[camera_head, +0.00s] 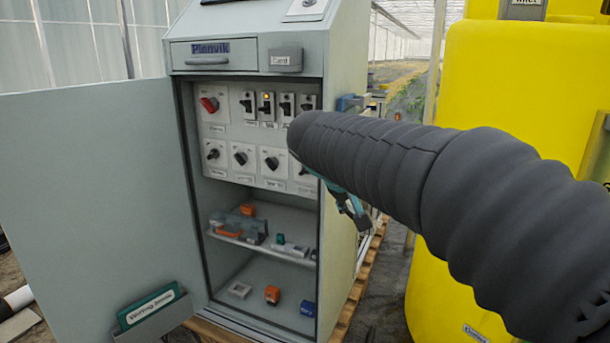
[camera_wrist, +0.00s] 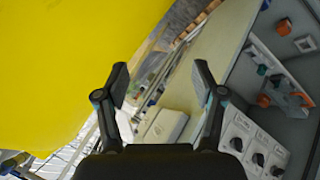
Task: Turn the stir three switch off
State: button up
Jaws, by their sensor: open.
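The open cabinet holds a switch panel (camera_head: 232,132). Its top row has a red rotary switch (camera_head: 209,104) and several black toggle switches (camera_head: 248,103). Its lower row has black rotary knobs (camera_head: 240,157), the rightmost (camera_head: 302,168) partly behind my arm. Labels are too small to read, so I cannot tell which is the stir three switch. In the wrist view, some knobs (camera_wrist: 258,159) show at the lower right. In the wrist view my gripper (camera_wrist: 161,82) is open and empty, apart from the panel.
The cabinet door (camera_head: 90,190) stands open to the left, with a green binder (camera_head: 150,305) in its pocket. Shelves (camera_head: 262,262) below the panel hold small orange, grey and blue parts. A yellow tank (camera_head: 520,100) stands at the right. The cabinet side wall (camera_head: 343,130) lies between gripper and panel.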

jog(key=w+a+t+h+b, duration=0.1)
jog(key=w+a+t+h, duration=0.1)
jog(key=w+a, duration=0.8)
jog(key=t+h+b, duration=0.1)
jog(key=t, duration=0.2)
send_near(306, 170)
jog(key=x, duration=0.6)
jog(key=a+x, duration=0.1)
jog(key=x, duration=0.2)
jog(key=shift+w+d, duration=0.1)
jog(key=shift+w, duration=0.35)
jog(key=c, duration=1.1)
jog(key=shift+c, duration=0.2)
